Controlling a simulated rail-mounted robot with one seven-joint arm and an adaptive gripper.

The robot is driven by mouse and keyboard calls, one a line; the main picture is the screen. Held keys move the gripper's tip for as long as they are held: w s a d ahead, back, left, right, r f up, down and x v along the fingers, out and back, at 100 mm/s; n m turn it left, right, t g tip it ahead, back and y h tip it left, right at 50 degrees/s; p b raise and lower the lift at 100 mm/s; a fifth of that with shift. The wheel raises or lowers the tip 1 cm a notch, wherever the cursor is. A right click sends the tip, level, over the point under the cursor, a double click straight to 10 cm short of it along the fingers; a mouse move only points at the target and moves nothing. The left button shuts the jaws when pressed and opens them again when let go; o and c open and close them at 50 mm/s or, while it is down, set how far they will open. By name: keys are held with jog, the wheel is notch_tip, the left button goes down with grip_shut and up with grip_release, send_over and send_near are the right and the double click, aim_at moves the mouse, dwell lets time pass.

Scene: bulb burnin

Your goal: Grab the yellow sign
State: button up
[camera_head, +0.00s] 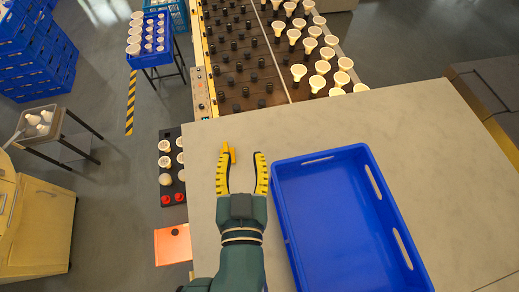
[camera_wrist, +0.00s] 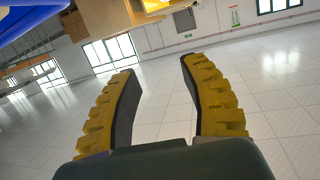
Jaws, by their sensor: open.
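My gripper (camera_head: 242,172) is open and empty above the pale countertop, left of the blue tray. Its two yellow-and-black fingers also show apart in the wrist view (camera_wrist: 160,70), with only distant floor and wall between them. A small orange-yellow piece (camera_head: 229,152) shows at the tip of the left finger in the head view. I cannot tell whether it is the yellow sign, or whether it touches the finger. A bright yellow patch (camera_wrist: 155,5) is cut off by the top edge of the wrist view. No sign is clearly recognisable in either view.
An empty blue tray (camera_head: 340,215) lies on the countertop (camera_head: 400,125). Beyond is a board (camera_head: 245,65) with dark sockets and several bulbs. A dark rack (camera_head: 172,187) with bulbs and red knobs and an orange sheet (camera_head: 172,246) are at left. The countertop beyond the tray is clear.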

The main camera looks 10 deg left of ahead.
jog(key=s+a+f+n+g+b, duration=0.1)
jog(key=s+a+f+n+g, duration=0.25)
jog(key=f, duration=0.65)
jog(key=m+p, duration=0.1)
jog(key=m, duration=0.1)
send_near(225, 149)
jog(key=shift+t+y, duration=0.4)
jog(key=shift+t, duration=0.05)
jog(key=w+f, duration=0.1)
jog(key=w+a+f, duration=0.1)
jog(key=w+f, duration=0.1)
jog(key=shift+w+a+f, duration=0.15)
jog(key=shift+w+a, duration=0.05)
jog(key=shift+a, duration=0.05)
jog(key=x, duration=0.1)
jog(key=p+x, duration=0.1)
jog(key=x, duration=0.2)
jog(key=shift+w+d+p, duration=0.25)
jog(key=shift+w+p, duration=0.05)
jog(key=shift+w, duration=0.2)
jog(key=shift+w+a+f, duration=0.15)
jog(key=shift+w+f, duration=0.1)
jog(key=shift+w, duration=0.1)
jog(key=shift+c, duration=0.2)
grip_shut()
